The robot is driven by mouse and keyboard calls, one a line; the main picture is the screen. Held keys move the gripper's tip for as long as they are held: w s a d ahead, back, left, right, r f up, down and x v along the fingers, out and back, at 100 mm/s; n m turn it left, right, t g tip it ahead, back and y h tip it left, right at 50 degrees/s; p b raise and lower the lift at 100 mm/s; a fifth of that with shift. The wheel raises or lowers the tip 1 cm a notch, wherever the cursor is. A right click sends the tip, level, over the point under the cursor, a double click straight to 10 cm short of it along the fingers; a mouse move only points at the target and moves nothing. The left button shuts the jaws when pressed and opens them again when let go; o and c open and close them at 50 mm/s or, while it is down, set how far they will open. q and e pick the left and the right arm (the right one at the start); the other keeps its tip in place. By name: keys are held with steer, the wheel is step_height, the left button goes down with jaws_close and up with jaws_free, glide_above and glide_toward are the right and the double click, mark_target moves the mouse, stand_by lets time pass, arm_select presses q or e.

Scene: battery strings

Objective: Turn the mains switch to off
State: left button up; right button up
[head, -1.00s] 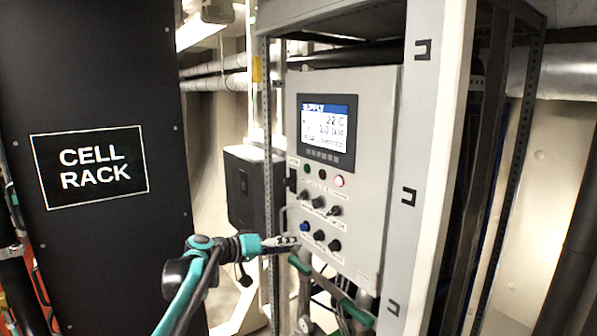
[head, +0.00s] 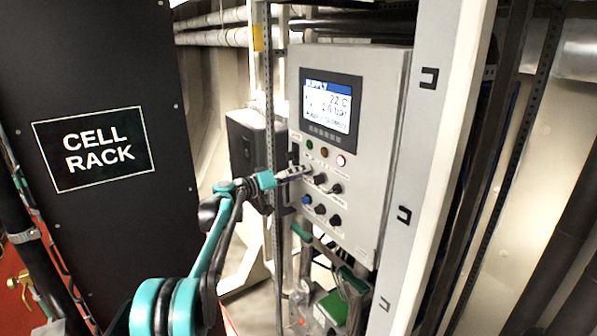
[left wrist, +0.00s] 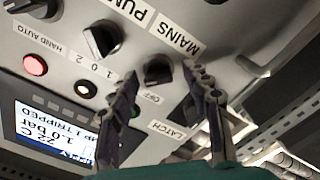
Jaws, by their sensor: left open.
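The mains switch (left wrist: 157,70) is a black rotary knob under a MAINS label in the left wrist view, with an OFF label beside it. Its exact pointer direction is hard to tell. My left gripper (left wrist: 165,82) is open, with one fingertip on each side of this knob. I cannot tell if the fingers touch it. In the head view the left gripper (head: 302,171) is at the left end of the upper knob row of the grey panel (head: 375,130) and hides the mains switch. My right gripper is not in view.
The pump knob (left wrist: 102,38) is close beside the left finger in the wrist view. A lit red lamp (left wrist: 35,64) and the display (left wrist: 45,130) are nearby. A white rack post (head: 440,150) stands right of the panel; a black cell rack (head: 100,60) stands left.

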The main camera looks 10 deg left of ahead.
arm_select(q)
jaws_close()
steer(key=shift+n, duration=0.4)
steer(key=n+b, duration=0.3)
steer(key=n, duration=1.4)
stand_by(0.7)
